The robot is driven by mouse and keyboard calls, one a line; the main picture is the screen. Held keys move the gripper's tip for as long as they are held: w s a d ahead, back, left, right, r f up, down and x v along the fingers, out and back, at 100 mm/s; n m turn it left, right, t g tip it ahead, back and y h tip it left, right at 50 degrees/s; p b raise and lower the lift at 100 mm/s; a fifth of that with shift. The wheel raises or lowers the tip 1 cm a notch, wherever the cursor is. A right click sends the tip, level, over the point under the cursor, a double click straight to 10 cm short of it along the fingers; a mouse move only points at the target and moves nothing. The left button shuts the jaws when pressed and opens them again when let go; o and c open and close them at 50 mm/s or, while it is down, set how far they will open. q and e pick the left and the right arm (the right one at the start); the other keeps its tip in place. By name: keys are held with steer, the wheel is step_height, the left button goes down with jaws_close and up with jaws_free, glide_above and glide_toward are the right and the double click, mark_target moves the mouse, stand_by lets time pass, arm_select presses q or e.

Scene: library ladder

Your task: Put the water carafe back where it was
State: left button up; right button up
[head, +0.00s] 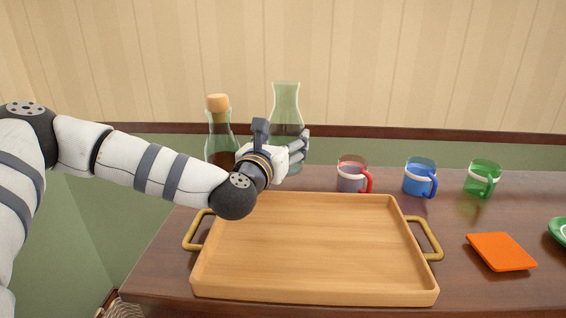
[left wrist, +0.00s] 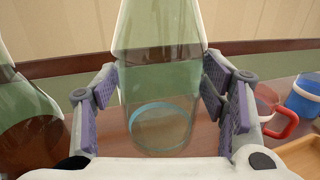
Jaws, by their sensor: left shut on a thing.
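The water carafe (head: 286,103) is clear greenish glass with a narrow neck. It stands upright at the back of the table, behind the tray. My left gripper (head: 291,150) is shut on its lower body. In the left wrist view the carafe (left wrist: 160,45) is between the finger pads of my left gripper (left wrist: 165,92), with a bluish ring showing low in the glass. Whether its base touches the table or hangs just above it, I cannot tell. My right gripper is not in view.
A corked dark bottle (head: 219,130) stands close left of the carafe. To the right are a red-handled mug (head: 352,176), a blue mug (head: 419,177) and a green mug (head: 482,178). An empty wooden tray (head: 315,245) lies in front. An orange square (head: 501,251) lies right of it.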

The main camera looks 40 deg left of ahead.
arm_select(q)
steer(key=shift+w+a+f, duration=0.3)
steer(key=shift+w+f, duration=0.05)
steer(key=shift+f, duration=0.15)
steer(key=shift+w+a+f, duration=0.3)
steer(key=shift+w+f, duration=0.05)
steer(key=shift+f, duration=0.1)
step_height(320, 180, down, 4)
steer(key=shift+w+a+r+b, duration=0.15)
steer(key=shift+r+b, duration=0.1)
steer(key=shift+b, duration=0.2)
steer(key=shift+r, duration=0.15)
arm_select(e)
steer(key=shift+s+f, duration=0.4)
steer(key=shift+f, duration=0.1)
arm_select(q)
steer(key=o, duration=1.5)
steer(key=shift+f, duration=0.4)
steer(key=o, duration=0.5)
steer(key=shift+r, duration=0.1)
steer(key=shift+c, duration=0.2)
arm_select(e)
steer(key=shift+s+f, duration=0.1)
